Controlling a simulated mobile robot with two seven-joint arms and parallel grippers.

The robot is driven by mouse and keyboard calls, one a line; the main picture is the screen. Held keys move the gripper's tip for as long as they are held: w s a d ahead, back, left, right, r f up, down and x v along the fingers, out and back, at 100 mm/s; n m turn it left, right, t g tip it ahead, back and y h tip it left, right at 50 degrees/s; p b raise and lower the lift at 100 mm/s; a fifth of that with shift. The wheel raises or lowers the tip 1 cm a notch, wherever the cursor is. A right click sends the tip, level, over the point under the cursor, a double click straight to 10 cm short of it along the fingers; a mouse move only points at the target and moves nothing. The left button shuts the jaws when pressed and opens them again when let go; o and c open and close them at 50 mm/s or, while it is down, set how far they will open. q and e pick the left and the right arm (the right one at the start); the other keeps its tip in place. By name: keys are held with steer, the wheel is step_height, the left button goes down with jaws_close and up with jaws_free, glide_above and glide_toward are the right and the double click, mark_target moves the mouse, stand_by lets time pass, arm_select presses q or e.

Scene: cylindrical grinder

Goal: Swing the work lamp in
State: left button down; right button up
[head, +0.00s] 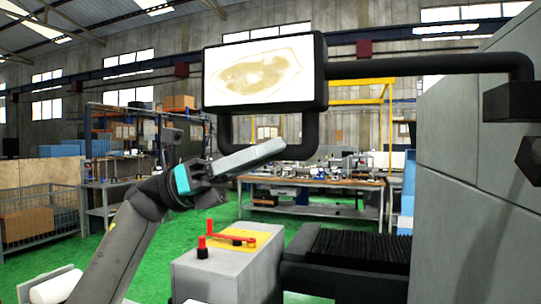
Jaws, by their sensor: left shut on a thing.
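The work lamp (262,72) is a black-framed panel with a bright white face and a brownish patch on it. It hangs in the upper middle of the head view on a black arm (430,66) that runs right to the grey machine. A black U-shaped handle (311,135) hangs below the panel. My left gripper (277,149) reaches up from the lower left and is shut on the lower bar of this handle. Its fingers hide part of the bar. My right gripper is not in view.
The grey machine cabinet (465,150) fills the right side. A black ribbed cover (355,250) and a grey block (225,272) with red levers and a yellow plate stand below the lamp. A workbench (310,185) and a wire crate (42,222) stand behind.

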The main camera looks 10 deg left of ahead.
arm_select(q)
steer(key=shift+w, duration=0.1)
steer(key=shift+r, duration=0.1)
stand_by(0.3)
steer(key=c, duration=0.7)
jaws_free()
steer(key=shift+w, duration=0.15)
steer(key=b+v, duration=0.1)
steer(key=v, duration=1.4)
steer(key=shift+a+b, duration=0.1)
steer(key=shift+b, duration=0.25)
